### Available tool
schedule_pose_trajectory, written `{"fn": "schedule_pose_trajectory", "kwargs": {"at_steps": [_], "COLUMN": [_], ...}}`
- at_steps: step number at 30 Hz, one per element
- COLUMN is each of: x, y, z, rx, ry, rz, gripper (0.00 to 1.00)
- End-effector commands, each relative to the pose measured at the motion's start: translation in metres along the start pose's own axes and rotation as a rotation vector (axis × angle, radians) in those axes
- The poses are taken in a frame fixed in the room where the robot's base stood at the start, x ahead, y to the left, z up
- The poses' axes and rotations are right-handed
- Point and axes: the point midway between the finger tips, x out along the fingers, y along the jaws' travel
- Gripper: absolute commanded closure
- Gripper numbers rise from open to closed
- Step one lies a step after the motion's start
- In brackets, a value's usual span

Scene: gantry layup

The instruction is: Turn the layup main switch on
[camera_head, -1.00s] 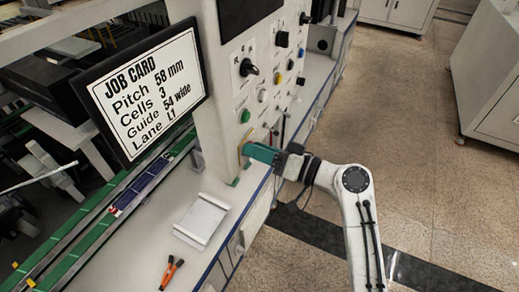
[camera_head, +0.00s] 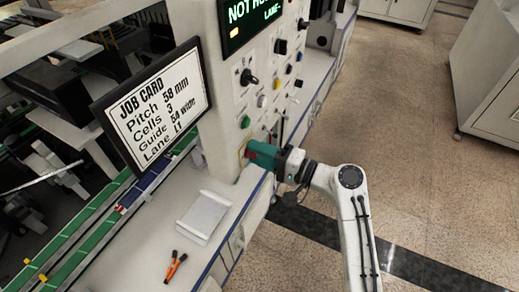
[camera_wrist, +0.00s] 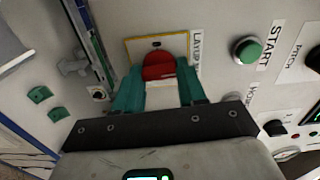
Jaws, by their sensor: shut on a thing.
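The layup main switch is a red handle (camera_wrist: 158,66) on a yellow-edged plate, with a "LAYUP" label beside it, in the wrist view. In the head view its yellow plate (camera_head: 243,150) shows low on the white control panel. My gripper (camera_wrist: 160,82) has its two teal fingers on either side of the red handle and is shut on it. In the head view my gripper (camera_head: 258,153) reaches the panel from the right, with some red showing at the fingers. The dark display (camera_head: 250,22) above is lit with green text, partly cut off.
A green START button (camera_wrist: 247,50) is right of the switch. Several knobs and buttons, including a black selector (camera_head: 249,77), stick out above. A job card screen (camera_head: 152,105) stands left. A white tray (camera_head: 203,217) and orange-handled pliers (camera_head: 175,267) lie on the bench.

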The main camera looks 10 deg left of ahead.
Motion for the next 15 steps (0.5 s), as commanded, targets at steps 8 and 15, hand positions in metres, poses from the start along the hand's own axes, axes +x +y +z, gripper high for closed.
{"fn": "schedule_pose_trajectory", "kwargs": {"at_steps": [8,15], "x": [-0.0011,-0.0012], "y": [0.0002,0.0009], "z": [-0.0018,-0.0019], "rx": [0.069,0.079], "ry": [0.005,0.006], "rz": [0.001,0.0], "gripper": [0.9,0.9]}}
